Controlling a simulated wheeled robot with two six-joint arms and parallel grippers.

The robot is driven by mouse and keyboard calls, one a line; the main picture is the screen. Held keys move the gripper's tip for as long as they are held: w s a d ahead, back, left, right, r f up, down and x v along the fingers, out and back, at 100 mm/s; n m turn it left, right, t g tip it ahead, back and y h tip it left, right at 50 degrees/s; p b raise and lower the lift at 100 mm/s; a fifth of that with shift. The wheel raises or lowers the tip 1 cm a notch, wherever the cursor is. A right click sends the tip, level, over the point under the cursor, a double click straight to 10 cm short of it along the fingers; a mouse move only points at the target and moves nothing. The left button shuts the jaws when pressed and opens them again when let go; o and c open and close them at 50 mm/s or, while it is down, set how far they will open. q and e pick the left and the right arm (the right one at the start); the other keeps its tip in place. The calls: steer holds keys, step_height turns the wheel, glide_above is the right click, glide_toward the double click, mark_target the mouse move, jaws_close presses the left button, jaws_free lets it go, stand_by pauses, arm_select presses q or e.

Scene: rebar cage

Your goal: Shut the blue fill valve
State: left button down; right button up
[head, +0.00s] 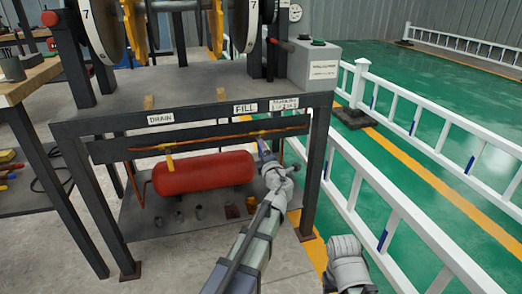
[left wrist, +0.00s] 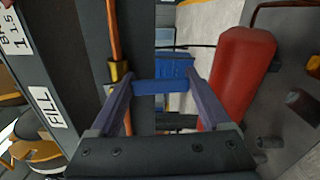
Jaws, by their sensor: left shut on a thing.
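The blue fill valve handle (left wrist: 162,80) sits between the two fingers of my left gripper (left wrist: 160,92) in the left wrist view. The fingers are shut on it. The handle appears to point across the copper pipe (left wrist: 114,35), beside a brass fitting (left wrist: 118,72). In the head view my left gripper (head: 266,160) is under the FILL sign (head: 245,108), at the right end of the red tank (head: 203,172), and mostly covers the handle.
A yellow valve handle (head: 170,162) hangs under the DRAIN sign (head: 160,119). The dark frame's front beam (head: 200,115) lies above the pipe, and its right leg (head: 316,165) stands close to my left arm. A white railing (head: 400,210) runs along the right.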

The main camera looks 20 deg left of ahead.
arm_select(q)
jaws_free()
steer(key=shift+s, duration=0.1)
steer(key=v, duration=0.7)
steer(key=shift+s+d, duration=0.25)
steer(key=shift+c, duration=0.4)
